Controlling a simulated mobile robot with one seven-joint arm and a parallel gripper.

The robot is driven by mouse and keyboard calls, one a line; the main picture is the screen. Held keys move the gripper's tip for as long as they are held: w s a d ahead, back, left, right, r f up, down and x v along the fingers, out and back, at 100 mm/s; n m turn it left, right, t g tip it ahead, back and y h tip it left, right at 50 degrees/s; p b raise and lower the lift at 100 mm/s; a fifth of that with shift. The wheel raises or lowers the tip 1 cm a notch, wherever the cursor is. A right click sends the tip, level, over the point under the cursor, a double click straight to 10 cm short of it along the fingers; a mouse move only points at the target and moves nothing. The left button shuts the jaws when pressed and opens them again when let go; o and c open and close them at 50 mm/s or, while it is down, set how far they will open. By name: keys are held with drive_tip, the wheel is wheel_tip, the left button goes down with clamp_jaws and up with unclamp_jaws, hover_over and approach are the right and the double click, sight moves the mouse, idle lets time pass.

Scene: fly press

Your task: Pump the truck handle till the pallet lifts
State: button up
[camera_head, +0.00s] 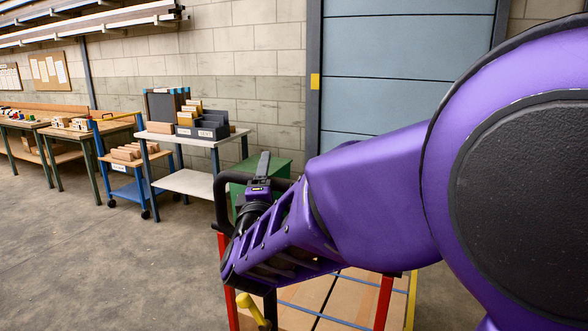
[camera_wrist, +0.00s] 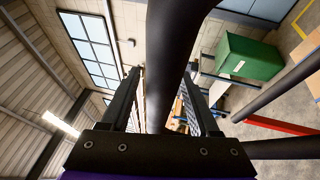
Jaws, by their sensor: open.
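The truck handle is a black rounded loop (camera_head: 222,195) in the head view, partly hidden by my arm. In the wrist view a thick black bar of the handle (camera_wrist: 172,60) runs up between my two fingers. My gripper (camera_head: 263,163) is at the top of the loop; in the wrist view its fingers (camera_wrist: 160,74) stand apart on either side of the bar, with gaps visible. Below my arm lies a tan load with dark and blue lines (camera_head: 310,297), which may be on the pallet. The pallet's underside and the truck's lower parts are hidden.
Red uprights (camera_head: 384,302) and a yellow part (camera_head: 252,308) stand near the load. A white table (camera_head: 195,136) and workbenches (camera_head: 60,130) line the wall. The floor at left (camera_head: 100,265) is clear.

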idle(0.3)
clamp_jaws()
idle(1.3)
